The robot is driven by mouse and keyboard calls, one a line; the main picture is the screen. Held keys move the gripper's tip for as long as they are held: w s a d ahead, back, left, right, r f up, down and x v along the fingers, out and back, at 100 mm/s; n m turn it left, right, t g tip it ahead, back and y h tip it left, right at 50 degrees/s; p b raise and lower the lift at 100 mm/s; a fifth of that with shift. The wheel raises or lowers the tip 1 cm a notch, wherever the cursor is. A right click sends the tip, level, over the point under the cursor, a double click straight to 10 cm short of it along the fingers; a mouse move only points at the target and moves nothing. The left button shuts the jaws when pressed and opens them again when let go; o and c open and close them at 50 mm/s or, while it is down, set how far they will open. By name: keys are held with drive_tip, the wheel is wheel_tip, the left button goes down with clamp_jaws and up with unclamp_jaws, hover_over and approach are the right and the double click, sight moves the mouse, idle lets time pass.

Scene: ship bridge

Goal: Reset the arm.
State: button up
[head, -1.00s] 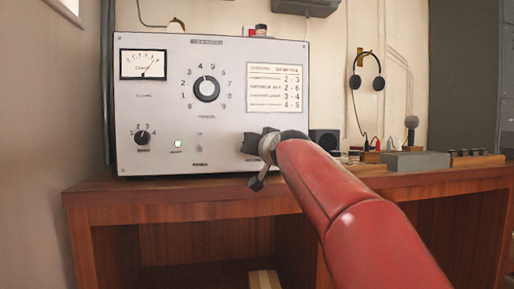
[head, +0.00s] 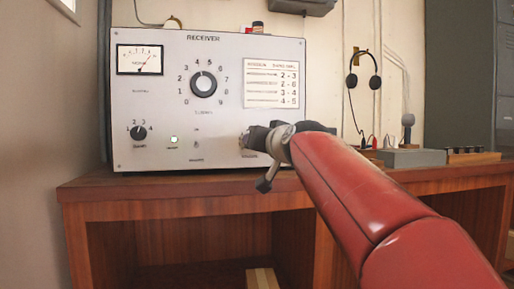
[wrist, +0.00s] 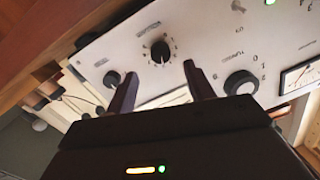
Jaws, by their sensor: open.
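My gripper (head: 250,138) is at the end of my red arm, in front of the lower right part of the white receiver panel (head: 150,100) in the head view. In the wrist view the two dark fingers of my gripper (wrist: 160,70) stand apart with nothing held between them. A black knob with a ring of marks (wrist: 160,51) shows beyond the gap between the fingertips. The gap between fingers and panel cannot be judged. In the head view the gripper hides the panel's lower right corner area.
The receiver stands on a wooden desk (head: 200,182) with open bays below. Headphones (head: 363,82) hang on the wall to the right. A grey box (head: 408,158) and a microphone (head: 407,120) stand on the desk's right. A wall (head: 45,130) closes the left side.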

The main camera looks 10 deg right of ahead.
drive_tip(key=shift+s, duration=0.55)
drive_tip(key=s+f+n+g+p, duration=0.1)
drive_tip(key=s+f+g, duration=0.5)
drive_tip(key=s+f, duration=0.9)
drive_tip(key=s+f+n+g+h+p, duration=0.1)
drive_tip(key=s+f+g+p, duration=0.3)
drive_tip(key=s+f, duration=1.1)
wheel_tip(320, 180, down, 5)
drive_tip(key=shift+a+r+g+h, duration=0.15)
drive_tip(key=shift+a+g+h, duration=0.2)
drive_tip(key=shift+g, duration=0.55)
